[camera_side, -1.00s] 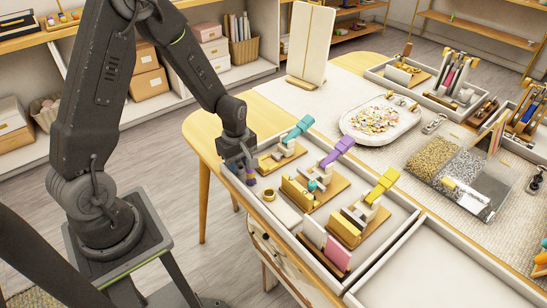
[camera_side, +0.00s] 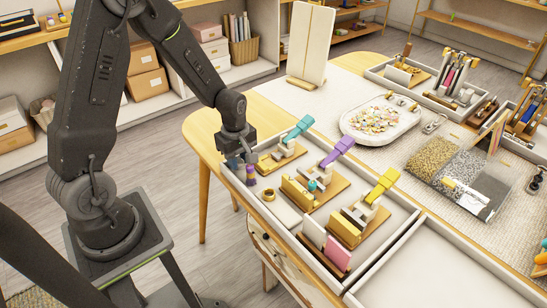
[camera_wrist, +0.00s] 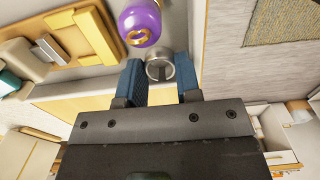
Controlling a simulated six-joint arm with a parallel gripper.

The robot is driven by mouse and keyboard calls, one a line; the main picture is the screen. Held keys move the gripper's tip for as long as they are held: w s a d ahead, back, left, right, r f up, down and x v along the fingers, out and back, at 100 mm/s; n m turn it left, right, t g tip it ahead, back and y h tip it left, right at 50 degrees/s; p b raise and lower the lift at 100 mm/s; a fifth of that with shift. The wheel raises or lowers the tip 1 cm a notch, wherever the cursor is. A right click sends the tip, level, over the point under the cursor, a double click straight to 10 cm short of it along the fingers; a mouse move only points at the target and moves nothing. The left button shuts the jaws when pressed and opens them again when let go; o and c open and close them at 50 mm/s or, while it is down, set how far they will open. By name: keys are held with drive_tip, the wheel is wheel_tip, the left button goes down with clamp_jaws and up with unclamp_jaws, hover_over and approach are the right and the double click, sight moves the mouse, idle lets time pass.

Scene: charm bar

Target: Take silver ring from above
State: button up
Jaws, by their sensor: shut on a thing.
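The silver ring (camera_wrist: 159,68) shows in the wrist view as a round grey metal piece between my two blue fingertips. My gripper (camera_wrist: 159,82) is shut on it, with a finger on either side. In the side view my gripper (camera_side: 240,164) points down over the near left corner of the white tray, and the ring cannot be made out there.
A purple piece with a gold top (camera_wrist: 139,22) stands close beside the ring.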

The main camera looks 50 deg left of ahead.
drive_tip(key=shift+r, duration=2.15)
